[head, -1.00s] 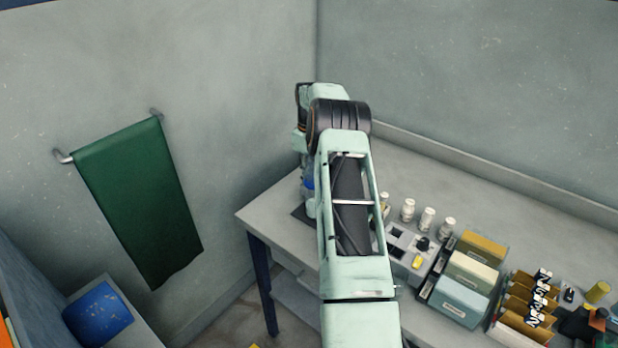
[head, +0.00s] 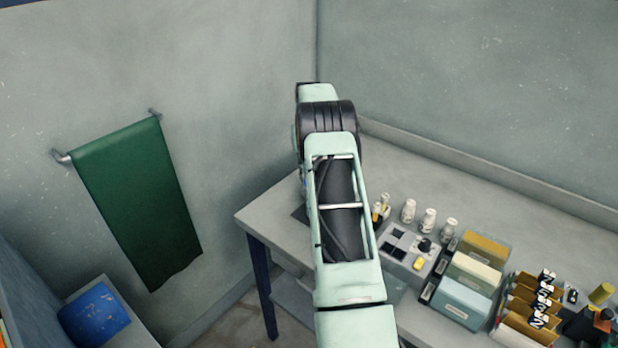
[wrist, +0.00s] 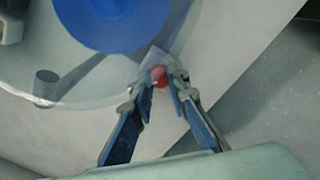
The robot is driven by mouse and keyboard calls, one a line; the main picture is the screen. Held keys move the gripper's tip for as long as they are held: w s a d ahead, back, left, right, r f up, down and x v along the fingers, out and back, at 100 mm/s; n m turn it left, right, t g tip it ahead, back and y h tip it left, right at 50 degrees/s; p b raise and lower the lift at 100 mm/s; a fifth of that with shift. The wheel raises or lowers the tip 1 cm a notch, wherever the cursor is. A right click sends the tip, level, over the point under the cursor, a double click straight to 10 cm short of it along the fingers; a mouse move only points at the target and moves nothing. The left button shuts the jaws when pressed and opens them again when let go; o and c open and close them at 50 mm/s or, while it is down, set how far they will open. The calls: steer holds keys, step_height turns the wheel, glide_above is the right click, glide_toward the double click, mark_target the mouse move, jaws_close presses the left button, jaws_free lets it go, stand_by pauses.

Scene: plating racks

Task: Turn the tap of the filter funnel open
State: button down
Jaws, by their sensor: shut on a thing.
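The filter funnel (wrist: 100,20) shows in the wrist view as a round blue part inside a clear, wide rim at the upper left. Its tap (wrist: 159,74) has a small red end and sits at the rim's lower right. My gripper (wrist: 161,88) has its two blue fingers closed in on the tap, one on each side of the red end. How far the tap is turned cannot be told. In the head view my own arm hides the gripper and nearly all of the funnel.
The grey bench (head: 262,213) runs along the wall. White bottles (head: 428,220), a grey block with holes (head: 398,247) and file boxes (head: 467,300) stand right of my arm. A green towel (head: 140,205) hangs on the left wall.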

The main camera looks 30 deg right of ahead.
steer(key=shift+m, duration=0.4)
steer(key=c, duration=1.8)
jaws_free()
steer(key=shift+c, duration=0.2)
steer(key=shift+r, duration=0.1)
step_height(320, 180, up, 12)
